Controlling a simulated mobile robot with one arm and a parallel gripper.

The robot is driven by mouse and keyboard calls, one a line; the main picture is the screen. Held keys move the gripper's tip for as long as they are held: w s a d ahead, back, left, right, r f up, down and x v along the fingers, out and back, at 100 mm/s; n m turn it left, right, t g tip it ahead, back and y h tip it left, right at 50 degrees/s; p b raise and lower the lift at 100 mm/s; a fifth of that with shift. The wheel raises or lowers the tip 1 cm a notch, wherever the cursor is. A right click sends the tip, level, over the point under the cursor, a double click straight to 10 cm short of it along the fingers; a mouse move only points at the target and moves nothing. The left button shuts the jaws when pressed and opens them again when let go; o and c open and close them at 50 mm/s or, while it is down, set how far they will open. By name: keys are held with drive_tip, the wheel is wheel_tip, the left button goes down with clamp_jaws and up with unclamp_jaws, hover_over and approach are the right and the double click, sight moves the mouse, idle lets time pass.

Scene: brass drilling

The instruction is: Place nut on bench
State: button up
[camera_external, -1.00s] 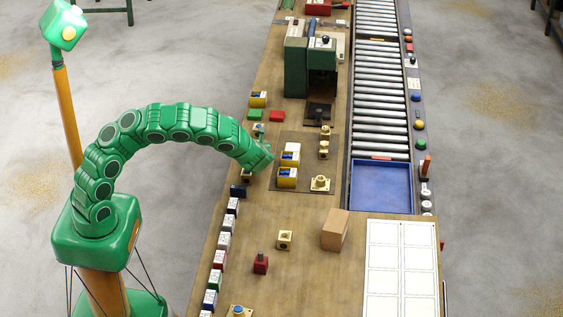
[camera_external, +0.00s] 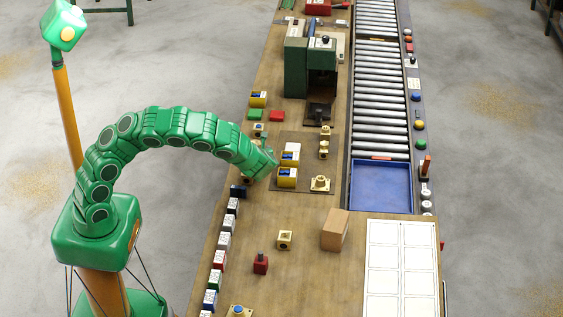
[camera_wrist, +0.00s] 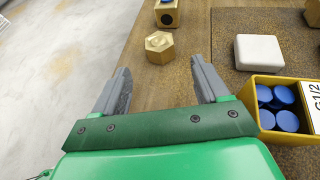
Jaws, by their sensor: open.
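A brass hexagonal nut (camera_wrist: 160,47) lies on the wooden bench (camera_wrist: 150,95) in the wrist view. It sits just beyond the fingertips of my gripper (camera_wrist: 161,78), roughly centred between them. The two grey fingers are apart, with nothing between them. In the external view my gripper (camera_external: 268,166) is low over the left part of the bench (camera_external: 310,235), beside the dark mat. I cannot make out the nut clearly there.
A yellow bin of blue caps (camera_wrist: 284,121) stands close to my right finger, with a white block (camera_wrist: 258,52) behind it. A brass block with a blue top (camera_wrist: 167,14) is beyond the nut. Small labelled boxes (camera_external: 224,241) line the bench's left edge.

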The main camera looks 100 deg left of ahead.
drive_tip(key=shift+v, duration=1.55)
